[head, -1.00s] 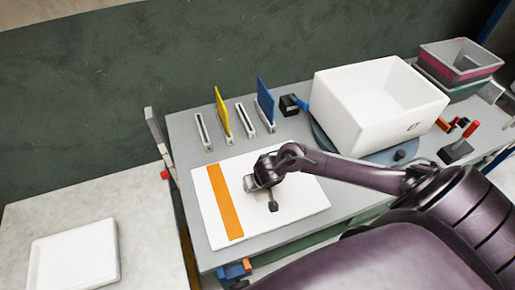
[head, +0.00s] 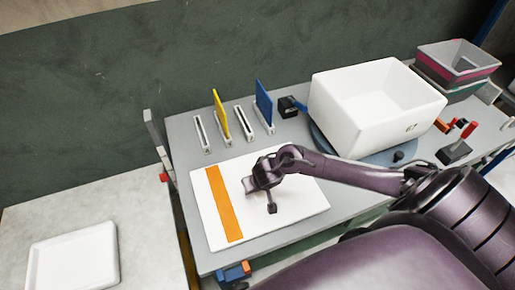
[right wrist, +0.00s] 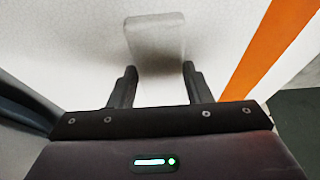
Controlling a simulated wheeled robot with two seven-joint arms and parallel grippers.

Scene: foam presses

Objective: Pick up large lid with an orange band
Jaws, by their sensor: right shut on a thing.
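The large lid (head: 297,222) is a flat white panel with an orange band (head: 224,204) near its left end. It lies on the grey worktable, and in the right wrist view its white face (right wrist: 70,45) and the band (right wrist: 268,45) fill much of the picture. A pale grip tab (right wrist: 155,35) stands out from the lid's face. My right gripper (head: 258,184) is over the lid's middle, right of the band, shut on the lid's tab. In the right wrist view its two fingers (right wrist: 158,82) are on either side of the tab. My left gripper is out of view.
A white open box (head: 345,115) stands on a blue round base at the back right. Slotted holders with a yellow plate (head: 221,113) and a blue plate (head: 264,102) stand behind the lid. A white tray (head: 75,260) lies on the left table. Stacked bins (head: 458,62) are far right.

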